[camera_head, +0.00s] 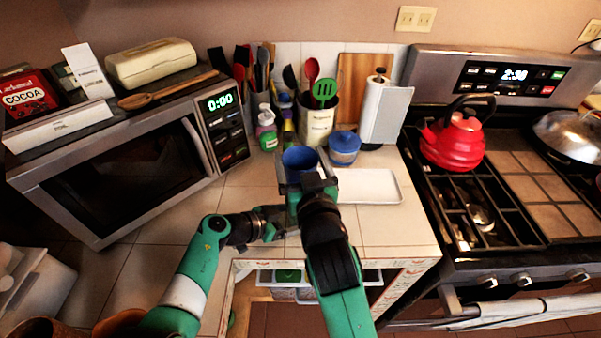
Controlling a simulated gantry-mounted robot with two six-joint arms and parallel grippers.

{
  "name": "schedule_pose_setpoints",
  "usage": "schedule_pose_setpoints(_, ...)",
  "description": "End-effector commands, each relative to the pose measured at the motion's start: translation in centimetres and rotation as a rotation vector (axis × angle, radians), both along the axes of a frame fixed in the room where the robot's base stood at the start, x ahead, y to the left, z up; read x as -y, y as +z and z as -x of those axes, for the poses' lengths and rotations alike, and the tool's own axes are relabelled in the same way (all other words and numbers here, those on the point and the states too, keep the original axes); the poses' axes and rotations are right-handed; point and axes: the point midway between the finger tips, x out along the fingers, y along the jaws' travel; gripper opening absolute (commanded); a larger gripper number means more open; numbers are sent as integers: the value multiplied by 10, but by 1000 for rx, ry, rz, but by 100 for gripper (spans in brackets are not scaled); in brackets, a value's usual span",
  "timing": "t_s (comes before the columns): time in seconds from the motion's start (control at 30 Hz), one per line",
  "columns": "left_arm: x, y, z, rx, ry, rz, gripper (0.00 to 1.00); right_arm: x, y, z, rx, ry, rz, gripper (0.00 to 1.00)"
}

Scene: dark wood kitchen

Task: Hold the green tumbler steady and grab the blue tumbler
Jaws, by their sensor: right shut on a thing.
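The blue tumbler (299,158) stands out above my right gripper (303,184) over the tiled counter, its open rim facing up. My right gripper is shut on the blue tumbler, and its wrist hides the lower part. My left gripper (277,223) is lower and to the left, close to the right wrist; its fingertips are partly hidden, so I cannot tell if it is open. I cannot make out the green tumbler for certain; a small green item (288,275) shows in the open drawer below the counter edge.
A utensil crock (316,124) and soap bottle (266,132) stand behind the tumbler. The microwave (130,160) is left, the stove with red kettle (453,142) right.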

Motion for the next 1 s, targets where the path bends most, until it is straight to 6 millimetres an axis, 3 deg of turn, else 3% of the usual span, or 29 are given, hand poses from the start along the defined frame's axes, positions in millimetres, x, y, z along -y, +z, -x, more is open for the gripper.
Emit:
schedule_pose_setpoints(0.23, 0, -1, 0, -1, 0, -1, 47, 0, 2, 0, 0, 0, 0, 10)
schedule_pose_setpoints(0.27, 0, -1, 0, -1, 0, -1, 83, 0, 2, 0, 0, 0, 0, 10)
schedule_pose_setpoints(0.37, 0, 0, 0, -1, 0, -1, 100, 0, 2, 0, 0, 0, 0, 10)
schedule_pose_setpoints(0.67, -1, 3, 1, 0, 0, 0, 100, 0, 7, 0, 0, 0, 0, 10)
schedule_pose_setpoints(0.77, -5, 8, 3, -2, 1, 0, 100, 0, 20, 0, 1, 0, 0, 10)
schedule_pose_setpoints(1.0, -24, 28, 17, -3, 2, 1, 100, 0, 74, 0, 0, 0, 0, 10)
